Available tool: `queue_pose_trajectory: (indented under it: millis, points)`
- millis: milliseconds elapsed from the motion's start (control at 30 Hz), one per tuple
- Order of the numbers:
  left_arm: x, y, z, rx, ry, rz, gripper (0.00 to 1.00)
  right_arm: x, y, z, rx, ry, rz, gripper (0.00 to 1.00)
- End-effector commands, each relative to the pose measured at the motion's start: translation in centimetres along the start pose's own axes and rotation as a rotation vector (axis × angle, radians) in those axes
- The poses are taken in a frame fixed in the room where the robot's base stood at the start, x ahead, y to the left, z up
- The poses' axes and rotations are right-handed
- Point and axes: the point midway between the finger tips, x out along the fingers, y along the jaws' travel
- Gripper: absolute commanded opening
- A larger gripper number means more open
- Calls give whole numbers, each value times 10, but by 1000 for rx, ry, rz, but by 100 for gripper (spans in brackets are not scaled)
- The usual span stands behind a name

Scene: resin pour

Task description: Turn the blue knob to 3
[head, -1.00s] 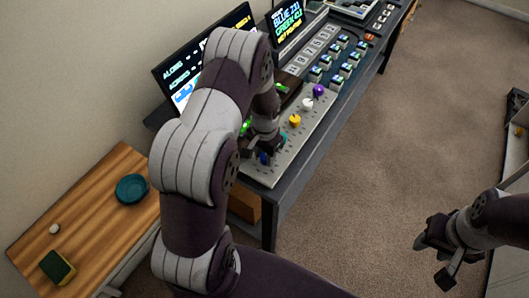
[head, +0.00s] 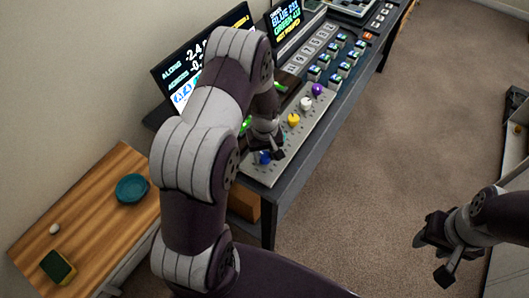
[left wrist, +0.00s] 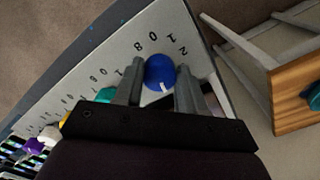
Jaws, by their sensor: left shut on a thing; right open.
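The blue knob (head: 264,157) is at the near end of a light grey panel (head: 262,178) on the long desk. In the left wrist view the blue knob (left wrist: 160,72) sits between the two fingers of my left gripper (left wrist: 160,86), which is shut on it. Its white pointer mark faces the gripper's palm. Dial numbers such as 0, 8, 10 and 2 show around the knob; others are hidden by the gripper. My right gripper (head: 446,250) is open and empty over the floor at the right.
Yellow (head: 293,120), white (head: 306,104) and purple (head: 317,89) knobs line the panel; a teal knob (left wrist: 105,95) is beside my left fingers. Screens (head: 285,27) stand behind. A wooden table (head: 95,200) holds a teal dish (head: 132,188) and a sponge (head: 58,267).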

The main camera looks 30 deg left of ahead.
Motion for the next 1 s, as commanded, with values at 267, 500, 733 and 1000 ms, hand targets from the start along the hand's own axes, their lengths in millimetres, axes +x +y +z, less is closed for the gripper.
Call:
queue_pose_trajectory:
  millis: [267, 500, 733, 1000]
  points:
    - [-3, 2, -4, -258, 9, 7, 9, -2, 0, 0, 0, 0, 0, 43]
    - [-3, 3, -4, -481, 9, 8, 9, -2, 0, 0, 0, 0, 0, 43]
    - [-3, 4, -4, -665, 9, 9, 9, -2, 0, 0, 0, 0, 0, 43]
    - [-3, 4, -5, -812, 8, 10, 9, -3, 0, 0, 0, 0, 0, 43]
